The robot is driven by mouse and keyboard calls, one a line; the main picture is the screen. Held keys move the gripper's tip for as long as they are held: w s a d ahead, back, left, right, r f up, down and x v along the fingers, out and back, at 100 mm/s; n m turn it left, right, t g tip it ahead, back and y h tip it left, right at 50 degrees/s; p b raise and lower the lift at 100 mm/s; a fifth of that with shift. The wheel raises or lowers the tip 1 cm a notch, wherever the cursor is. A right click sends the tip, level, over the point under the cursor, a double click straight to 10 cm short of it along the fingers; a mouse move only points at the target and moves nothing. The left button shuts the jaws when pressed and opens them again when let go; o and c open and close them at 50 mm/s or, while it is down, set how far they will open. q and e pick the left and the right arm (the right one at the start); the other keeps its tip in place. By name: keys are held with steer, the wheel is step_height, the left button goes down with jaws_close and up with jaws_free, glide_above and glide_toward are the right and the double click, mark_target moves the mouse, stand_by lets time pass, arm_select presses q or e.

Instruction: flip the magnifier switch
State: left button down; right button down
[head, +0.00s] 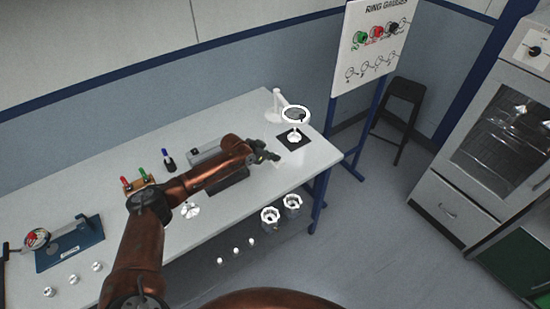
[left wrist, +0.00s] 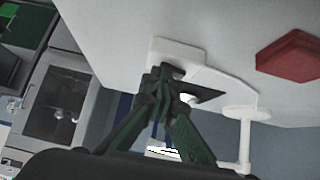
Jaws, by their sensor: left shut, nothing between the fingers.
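The white magnifier (head: 295,115) stands at the far right end of the table, with its ring-shaped head over a dark mat (head: 281,139) and its stand (head: 277,104) behind. I cannot make out its switch in the head view. My left gripper (head: 270,157) is shut and empty, low over the table just in front of the mat. In the left wrist view the shut fingertips (left wrist: 168,72) overlap a white base-like piece (left wrist: 188,52) in the picture; I cannot tell whether they touch. A white disc on a post (left wrist: 246,113) shows right of it. My right gripper is out of view.
A red block-like shape (left wrist: 290,54) shows in the left wrist view. A grey box (head: 203,155), a blue-topped bottle (head: 168,160) and a blue fixture (head: 70,244) are on the table (head: 130,222). White housings (head: 270,217) show beyond the front edge. A sign board (head: 372,45) stands right.

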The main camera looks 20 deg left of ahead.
arm_select(q)
steer(key=shift+w+a+r+b, duration=0.1)
steer(key=shift+w+a+b, duration=0.4)
steer(key=shift+a, duration=0.2)
steer(key=shift+s+r, duration=0.1)
steer(key=shift+d+r+p, duration=0.15)
steer(key=shift+r+p, duration=0.3)
steer(key=r+p, duration=0.3)
steer(key=r, duration=0.1)
steer(key=shift+s+d, duration=0.25)
steer(key=s+v, duration=0.1)
steer(key=v, duration=0.8)
steer(key=shift+s+d+f, duration=0.2)
steer(key=shift+d+f, duration=0.05)
steer(key=shift+d, duration=0.1)
